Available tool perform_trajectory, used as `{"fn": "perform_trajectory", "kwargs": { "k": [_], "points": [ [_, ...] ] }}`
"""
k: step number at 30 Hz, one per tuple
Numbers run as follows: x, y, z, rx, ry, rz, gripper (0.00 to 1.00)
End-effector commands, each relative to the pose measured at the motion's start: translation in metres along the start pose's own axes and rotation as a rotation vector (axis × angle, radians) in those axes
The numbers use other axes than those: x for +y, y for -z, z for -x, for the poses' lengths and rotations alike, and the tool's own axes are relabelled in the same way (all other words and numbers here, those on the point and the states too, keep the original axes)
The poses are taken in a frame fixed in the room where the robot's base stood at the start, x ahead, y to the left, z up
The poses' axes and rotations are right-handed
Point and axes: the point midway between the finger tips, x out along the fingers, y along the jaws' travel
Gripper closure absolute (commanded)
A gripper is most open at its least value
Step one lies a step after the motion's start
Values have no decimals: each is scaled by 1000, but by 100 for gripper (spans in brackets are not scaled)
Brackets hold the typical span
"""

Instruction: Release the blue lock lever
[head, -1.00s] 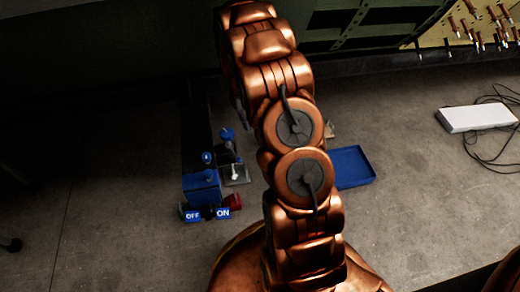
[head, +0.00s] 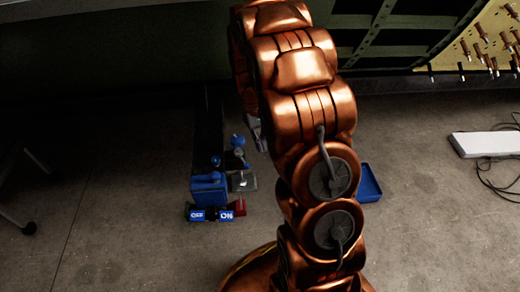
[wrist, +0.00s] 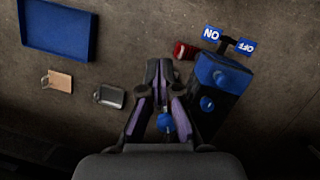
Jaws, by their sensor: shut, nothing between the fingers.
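The blue-topped lock unit (head: 209,190) stands on the floor, left of my arm in the head view. In the wrist view this unit (wrist: 222,75) is right of my gripper. One round blue knob (wrist: 208,103) sits on its near side. A second blue knob (wrist: 167,123) shows between the bases of my fingers; I cannot tell if they touch it. Which blue part is the lever is unclear. My gripper (wrist: 158,64) is shut at the tips and empty. In the head view it is mostly hidden behind my arm.
ON and OFF labels (wrist: 212,34) and a red part (wrist: 184,51) are by the unit. A blue tray (wrist: 58,28), a tan tag (wrist: 60,81) and a grey plate (wrist: 110,96) lie to the left. A white box with cables (head: 485,144) lies far right. Bare floor lies between.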

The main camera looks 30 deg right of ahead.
Motion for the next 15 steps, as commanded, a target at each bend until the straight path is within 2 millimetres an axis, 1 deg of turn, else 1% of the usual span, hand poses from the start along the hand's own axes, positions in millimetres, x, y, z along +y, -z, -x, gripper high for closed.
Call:
{"fn": "perform_trajectory", "kwargs": {
  "k": [3,9,15],
  "points": [
    [-8,-13,9,3,-2,4,100],
    [-20,-33,17,-5,-2,9,100],
    [-26,-44,23,-4,-2,10,100]
  ]
}}
